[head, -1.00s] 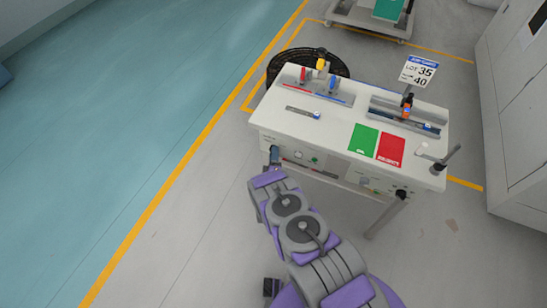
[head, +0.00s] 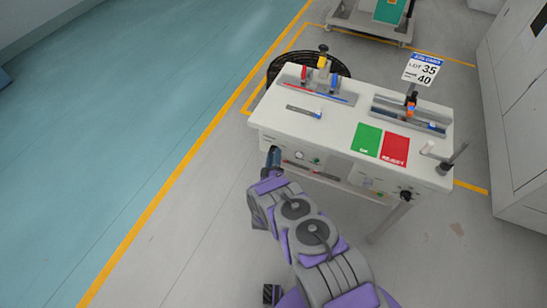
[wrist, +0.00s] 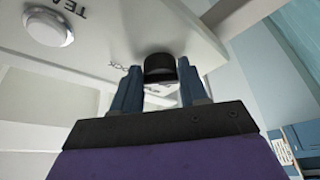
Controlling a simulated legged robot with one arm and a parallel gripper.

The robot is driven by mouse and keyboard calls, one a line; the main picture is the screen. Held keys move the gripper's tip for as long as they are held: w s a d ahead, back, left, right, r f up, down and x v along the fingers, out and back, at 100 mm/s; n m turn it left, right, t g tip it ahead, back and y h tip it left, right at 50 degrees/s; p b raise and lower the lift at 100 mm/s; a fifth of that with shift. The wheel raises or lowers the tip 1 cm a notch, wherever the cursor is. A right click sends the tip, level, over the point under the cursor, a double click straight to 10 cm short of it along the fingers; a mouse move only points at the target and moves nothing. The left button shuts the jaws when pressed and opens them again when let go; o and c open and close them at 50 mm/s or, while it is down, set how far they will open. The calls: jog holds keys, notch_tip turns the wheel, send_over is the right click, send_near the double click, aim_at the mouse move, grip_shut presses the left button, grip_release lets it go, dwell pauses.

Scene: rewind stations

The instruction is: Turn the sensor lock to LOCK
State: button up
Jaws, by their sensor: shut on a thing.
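The sensor lock appears as a black round knob (wrist: 160,64) under the station's front face in the wrist view. My gripper (wrist: 158,84) has its two blue fingers on either side of this knob and is shut on it. Dark lettering by the knob is partly hidden by the fingers, so I cannot read the knob's setting. In the head view my gripper (head: 273,157) is at the left end of the white station's front (head: 268,128). The knob is hidden there behind my gripper.
A white round button (wrist: 47,27) with lettering beside it is left of the knob. The station top holds a green pad (head: 365,139), a red pad (head: 395,149) and coloured levers (head: 322,63). A grey cabinet (head: 515,120) stands right. The floor at left is clear.

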jog(key=shift+s+f, duration=0.1)
jog(key=shift+f, duration=0.2)
jog(key=o, duration=0.8)
jog(key=shift+o, duration=1.1)
jog(key=shift+r, duration=0.15)
jog(key=b+v, duration=0.2)
jog(key=v, duration=0.9)
jog(key=shift+s, duration=0.3)
jog(key=shift+s+a, duration=0.1)
